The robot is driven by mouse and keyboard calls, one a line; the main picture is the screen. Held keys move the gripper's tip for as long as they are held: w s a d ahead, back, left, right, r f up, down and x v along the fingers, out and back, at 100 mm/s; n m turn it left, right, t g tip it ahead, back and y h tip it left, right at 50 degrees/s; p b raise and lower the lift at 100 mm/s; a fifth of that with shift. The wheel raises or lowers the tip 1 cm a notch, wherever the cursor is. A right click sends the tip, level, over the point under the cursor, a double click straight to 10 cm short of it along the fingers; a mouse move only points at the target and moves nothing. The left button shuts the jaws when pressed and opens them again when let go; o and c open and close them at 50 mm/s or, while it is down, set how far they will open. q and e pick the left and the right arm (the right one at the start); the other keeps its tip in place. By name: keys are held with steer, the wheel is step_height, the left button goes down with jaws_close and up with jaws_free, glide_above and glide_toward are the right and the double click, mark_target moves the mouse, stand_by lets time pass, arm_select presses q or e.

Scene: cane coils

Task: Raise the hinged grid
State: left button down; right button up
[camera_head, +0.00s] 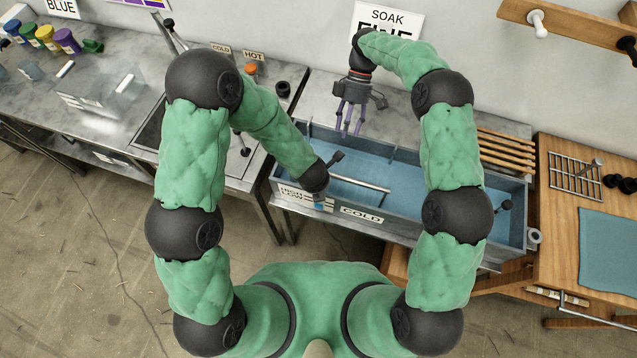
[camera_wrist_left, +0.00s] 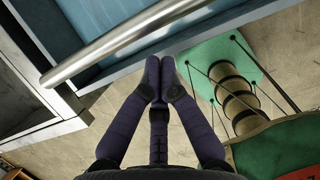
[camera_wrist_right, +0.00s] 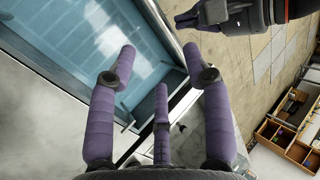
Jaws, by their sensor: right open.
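A long metal tank (camera_head: 405,215) holds blue water. A straight metal bar (camera_head: 360,183) lies along its front inner side; the bar also shows large in the left wrist view (camera_wrist_left: 130,42). Pale crossing lines (camera_wrist_right: 112,42) show in the water in the right wrist view; I cannot tell whether they are the hinged grid. My left gripper (camera_wrist_left: 160,72) has its purple fingertips together, empty, beside the bar at the tank's front edge. In the head view its wrist mostly hides it. My right gripper (camera_head: 347,130) hangs over the tank's back left part, open and empty (camera_wrist_right: 159,60).
A wooden bench (camera_head: 560,225) with a wire rack (camera_head: 575,175) and teal mat (camera_head: 610,250) stands at right. A steel counter (camera_head: 70,100) with bottles stands at left. A wall rail (camera_head: 570,25) is at upper right.

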steer(key=v, duration=0.7)
steer(key=s+f+m+t+y, duration=0.25)
steer(key=s+t, duration=0.45)
steer(key=s, duration=1)
steer(key=s+f+m, duration=0.6)
steer(key=f+m, duration=0.1)
steer(key=f, duration=0.5)
steer(key=s+f+m, duration=0.6)
steer(key=f+m, duration=0.1)
steer(key=f, duration=0.5)
arm_select(q)
steer(key=shift+w+r+p, duration=0.1)
steer(key=shift+r+p, duration=0.15)
steer(key=shift+p, duration=0.05)
step_height(320, 180, up, 6)
steer(key=w+p, duration=0.2)
steer(key=p, duration=0.5)
steer(key=shift+d+r, duration=0.25)
steer(key=shift+d, duration=0.1)
arm_select(e)
step_height(320, 180, up, 7)
steer(key=shift+r+h, duration=0.2)
steer(key=shift+h, duration=0.15)
